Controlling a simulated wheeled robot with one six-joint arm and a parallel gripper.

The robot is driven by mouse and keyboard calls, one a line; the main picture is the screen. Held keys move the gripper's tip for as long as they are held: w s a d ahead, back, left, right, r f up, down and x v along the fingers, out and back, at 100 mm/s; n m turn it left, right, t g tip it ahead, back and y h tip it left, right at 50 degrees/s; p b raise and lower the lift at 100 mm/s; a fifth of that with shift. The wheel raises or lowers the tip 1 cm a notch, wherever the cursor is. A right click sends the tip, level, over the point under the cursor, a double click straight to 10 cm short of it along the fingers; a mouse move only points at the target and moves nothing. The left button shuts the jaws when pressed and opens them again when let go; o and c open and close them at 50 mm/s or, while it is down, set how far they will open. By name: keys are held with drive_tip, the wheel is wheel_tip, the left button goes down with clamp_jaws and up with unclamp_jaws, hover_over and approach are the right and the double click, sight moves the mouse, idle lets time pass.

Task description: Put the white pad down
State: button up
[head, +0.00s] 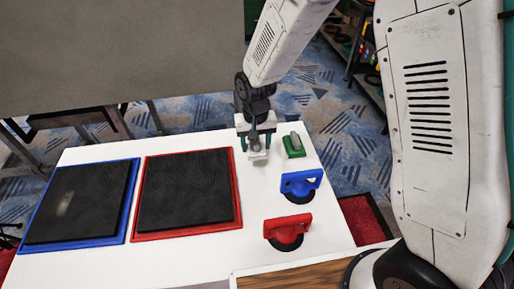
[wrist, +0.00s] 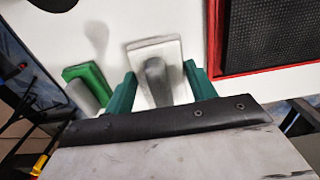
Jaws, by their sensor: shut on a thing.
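The white pad (head: 258,155) has a grey handle and is at the back of the white table (head: 205,248), left of the green pad. It also shows in the wrist view (wrist: 169,55), with its handle between the two green fingers. My gripper (head: 257,141) is shut on the handle from above, and its fingers also show in the wrist view (wrist: 162,88). The pad's underside is hidden, so I cannot tell whether it touches the table or hangs just above it.
A green pad (head: 294,152) is close on the right. A blue-handled tool (head: 300,182) and a red-handled tool (head: 287,229) lie nearer. A red-framed black panel (head: 186,188) and a blue-framed black panel (head: 80,203) lie left. White tabletop is bare between panel and tools.

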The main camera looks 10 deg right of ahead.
sight(256, 149)
drive_tip(key=shift+w+d, duration=0.15)
drive_tip(key=shift+w, duration=0.25)
drive_tip(key=shift+w+d+f, duration=0.1)
drive_tip(key=shift+w+f, duration=0.1)
drive_tip(key=shift+f, duration=1.6)
drive_tip(key=o, duration=1)
drive_tip(key=shift+f, duration=0.15)
